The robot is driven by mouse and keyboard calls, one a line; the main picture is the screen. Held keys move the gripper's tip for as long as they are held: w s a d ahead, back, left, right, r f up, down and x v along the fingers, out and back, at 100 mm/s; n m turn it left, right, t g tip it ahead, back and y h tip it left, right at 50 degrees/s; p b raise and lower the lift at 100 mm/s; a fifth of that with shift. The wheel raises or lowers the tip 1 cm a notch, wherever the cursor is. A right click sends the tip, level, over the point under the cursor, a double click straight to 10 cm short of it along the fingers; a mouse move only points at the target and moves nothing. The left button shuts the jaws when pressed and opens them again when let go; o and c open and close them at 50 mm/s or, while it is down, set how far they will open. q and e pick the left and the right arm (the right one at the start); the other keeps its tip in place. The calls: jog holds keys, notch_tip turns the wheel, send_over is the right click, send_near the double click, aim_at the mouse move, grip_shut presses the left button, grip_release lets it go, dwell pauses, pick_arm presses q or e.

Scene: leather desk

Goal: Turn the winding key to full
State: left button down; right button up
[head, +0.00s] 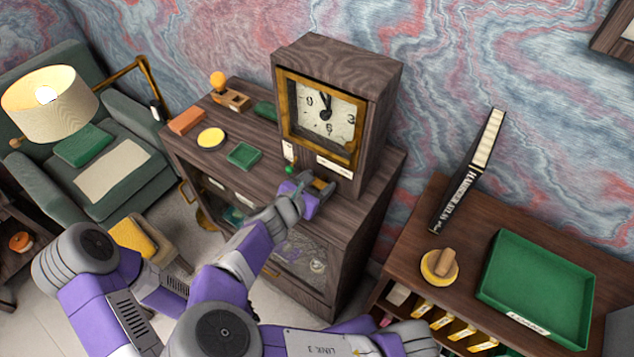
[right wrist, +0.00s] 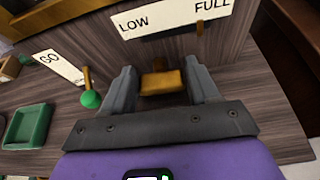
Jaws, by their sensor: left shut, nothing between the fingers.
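The clock (head: 337,105) stands upright on a dark wooden cabinet, its dial facing my arms. A white strip marked LOW to FULL (right wrist: 160,23) is on its lower front; the strip also shows in the head view (head: 334,166). The brass winding key (right wrist: 163,83) sticks out below the strip. My right gripper (right wrist: 163,88) is open around the key, one finger on each side, with a visible gap at both sides. It also shows at the clock's base in the head view (head: 322,187). My left arm shows at left, but its gripper is hidden.
A green-knobbed lever (right wrist: 90,98) stands left of my right gripper, near a GO label (right wrist: 58,65). A small brass peg (right wrist: 199,30) sits near FULL. A green dish (head: 244,155) and a yellow disc (head: 211,138) lie on the cabinet (head: 345,232). A side desk with a green tray (head: 536,285) stands at right.

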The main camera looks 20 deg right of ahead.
jog(key=shift+o, duration=0.4)
jog(key=shift+a, duration=0.1)
jog(key=shift+s+a+r, duration=0.15)
jog(key=shift+s+a, duration=0.05)
jog(key=p+v, duration=0.1)
jog(key=v, duration=0.6)
